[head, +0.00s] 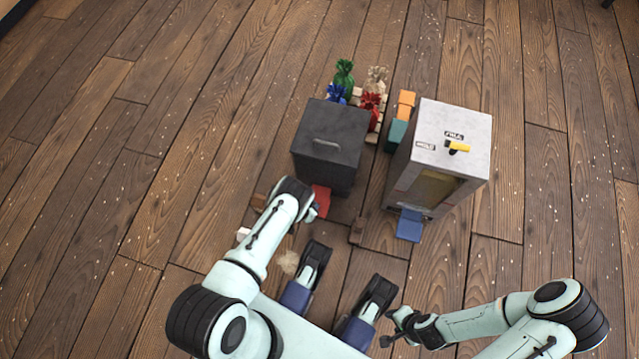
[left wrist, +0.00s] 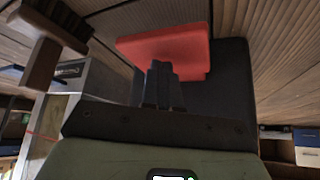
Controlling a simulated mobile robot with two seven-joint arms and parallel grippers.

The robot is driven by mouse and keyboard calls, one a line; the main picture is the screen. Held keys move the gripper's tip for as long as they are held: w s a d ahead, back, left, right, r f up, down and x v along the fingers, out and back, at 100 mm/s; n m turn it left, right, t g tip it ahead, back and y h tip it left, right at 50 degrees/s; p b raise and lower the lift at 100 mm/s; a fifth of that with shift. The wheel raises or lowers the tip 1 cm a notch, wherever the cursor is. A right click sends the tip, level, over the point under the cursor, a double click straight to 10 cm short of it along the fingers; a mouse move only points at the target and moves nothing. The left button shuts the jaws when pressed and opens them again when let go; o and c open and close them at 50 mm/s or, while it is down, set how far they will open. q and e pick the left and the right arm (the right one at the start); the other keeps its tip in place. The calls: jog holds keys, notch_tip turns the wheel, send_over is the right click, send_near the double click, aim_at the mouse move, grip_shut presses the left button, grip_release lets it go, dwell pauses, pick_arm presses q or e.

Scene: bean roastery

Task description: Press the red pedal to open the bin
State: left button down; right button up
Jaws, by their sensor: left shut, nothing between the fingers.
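The dark grey bin (head: 330,135) stands upright with its lid down and a light handle on top. Its red pedal (head: 321,201) sticks out low at the front, partly hidden by my left arm. My left gripper (head: 312,211) is at the pedal's left front edge. In the left wrist view my left gripper (left wrist: 160,66) is shut and empty, with its tips overlapping the red pedal (left wrist: 180,42); I cannot tell whether they touch. My right gripper (head: 387,328) is apart from the bin, at the lower middle, with its fingers spread.
A grey cabinet (head: 455,125) with a yellow lever and a blue pedal (head: 410,225) stands right of the bin. Colourful sacks (head: 344,75) sit behind it. A wooden brush (left wrist: 45,38) is near the gripper in the wrist view. The outer plank floor is clear.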

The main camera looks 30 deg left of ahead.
pick_arm(q)
jog(key=shift+f+b, duration=0.6)
jog(key=shift+f, duration=0.6)
